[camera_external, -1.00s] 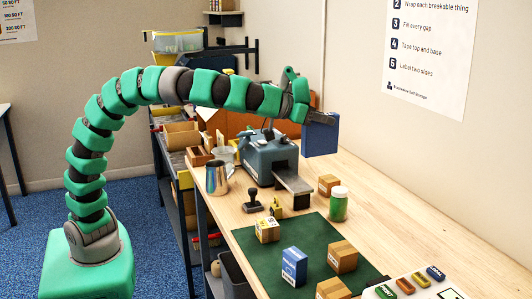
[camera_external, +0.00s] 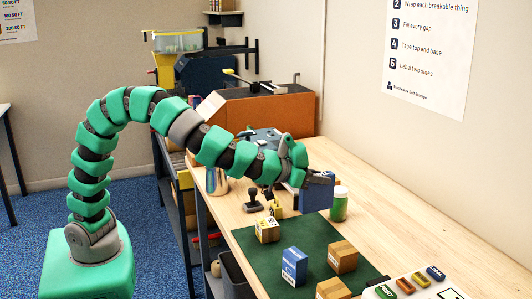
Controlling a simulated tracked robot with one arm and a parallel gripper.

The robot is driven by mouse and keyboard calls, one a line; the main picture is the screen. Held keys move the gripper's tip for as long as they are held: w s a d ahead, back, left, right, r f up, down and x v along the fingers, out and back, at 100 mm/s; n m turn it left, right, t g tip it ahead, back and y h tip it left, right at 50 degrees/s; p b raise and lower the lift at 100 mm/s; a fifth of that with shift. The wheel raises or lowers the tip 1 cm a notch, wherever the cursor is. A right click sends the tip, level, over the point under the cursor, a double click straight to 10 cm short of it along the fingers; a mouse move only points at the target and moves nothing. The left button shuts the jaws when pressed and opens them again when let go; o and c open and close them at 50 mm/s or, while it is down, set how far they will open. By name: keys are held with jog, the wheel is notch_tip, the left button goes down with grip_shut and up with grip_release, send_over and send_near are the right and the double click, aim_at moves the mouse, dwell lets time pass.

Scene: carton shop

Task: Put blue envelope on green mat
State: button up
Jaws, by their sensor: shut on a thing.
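My gripper (camera_external: 317,177) is shut on the blue envelope (camera_external: 317,198), a flat dark blue piece that hangs upright below the fingers. My wrist hides part of its left side. In the picture it shows just above the back right edge of the green mat (camera_external: 311,232); I cannot tell how high it is over the table. The mat lies flat on the wooden table. A blue carton (camera_external: 294,267) with a white label and several brown cartons, one of them here (camera_external: 342,257), stand on it.
A green jar with a white lid (camera_external: 339,204) stands close to the right of the envelope. A black stamp (camera_external: 253,200) and a metal jug (camera_external: 216,182) are to the left. The middle of the mat is bare. Several small labelled blocks (camera_external: 405,285) lie at front right.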

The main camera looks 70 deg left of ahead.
aim_at(315, 208)
notch_tip(315, 208, down, 10)
jog(key=b, duration=0.5)
jog(key=shift+f+b, duration=0.1)
jog(key=shift+b, duration=0.25)
jog(key=o, duration=1)
jog(key=shift+o, duration=0.2)
jog(key=shift+s+r, duration=0.15)
jog(key=shift+r, duration=0.05)
jog(key=p+v, duration=0.3)
jog(key=v, duration=0.7)
jog(key=shift+s+r, duration=0.2)
jog(key=shift+s, duration=0.65)
